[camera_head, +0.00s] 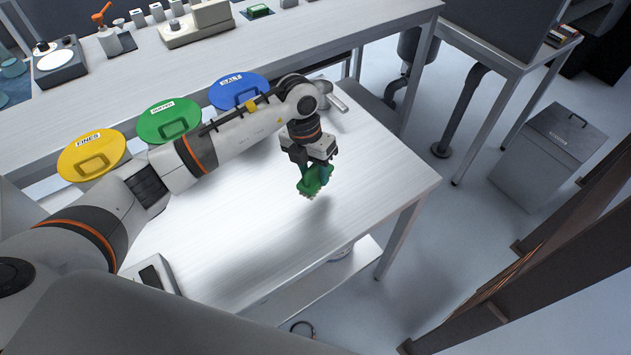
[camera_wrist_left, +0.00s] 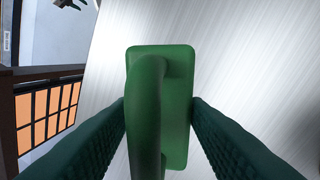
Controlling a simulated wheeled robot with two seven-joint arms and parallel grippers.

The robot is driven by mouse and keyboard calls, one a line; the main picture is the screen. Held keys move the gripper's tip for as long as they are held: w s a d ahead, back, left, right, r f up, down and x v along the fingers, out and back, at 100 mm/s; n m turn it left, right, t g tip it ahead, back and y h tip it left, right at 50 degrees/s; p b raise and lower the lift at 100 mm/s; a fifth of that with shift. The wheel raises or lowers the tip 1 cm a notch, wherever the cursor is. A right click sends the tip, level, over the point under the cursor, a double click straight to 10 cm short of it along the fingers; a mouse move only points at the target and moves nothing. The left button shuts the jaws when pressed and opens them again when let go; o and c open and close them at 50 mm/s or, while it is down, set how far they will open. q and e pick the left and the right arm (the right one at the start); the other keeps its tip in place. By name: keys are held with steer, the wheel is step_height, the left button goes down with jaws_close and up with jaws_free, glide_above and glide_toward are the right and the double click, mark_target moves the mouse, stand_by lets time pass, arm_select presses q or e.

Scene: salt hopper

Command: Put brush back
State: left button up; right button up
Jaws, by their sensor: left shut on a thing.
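A green brush (camera_head: 313,182) with a handle on its back hangs in my left gripper (camera_head: 318,172), above the right part of the pale table (camera_head: 250,220). A shadow lies on the table beneath it. In the left wrist view the green brush (camera_wrist_left: 175,110) sits between my two dark green finger pads, which close on it from both sides. The brush's bristles face down and show only slightly in the head view. My right gripper is not in view.
Yellow (camera_head: 92,153), green (camera_head: 168,121) and blue (camera_head: 238,91) lidded containers stand along the table's far side. A metal scoop (camera_head: 335,97) lies near the far right corner. The table's middle and right front are clear. A grey bin (camera_head: 548,155) stands on the floor at right.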

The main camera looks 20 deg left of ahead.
mark_target(314, 184)
arm_select(q)
steer(key=shift+f, duration=0.85)
step_height(314, 184, down, 4)
steer(key=shift+r+p, duration=0.1)
steer(key=shift+p, duration=0.25)
steer(key=o, duration=1)
steer(key=shift+c, duration=0.2)
step_height(314, 184, up, 12)
steer(key=a+b, duration=0.2)
steer(key=shift+w, duration=0.35)
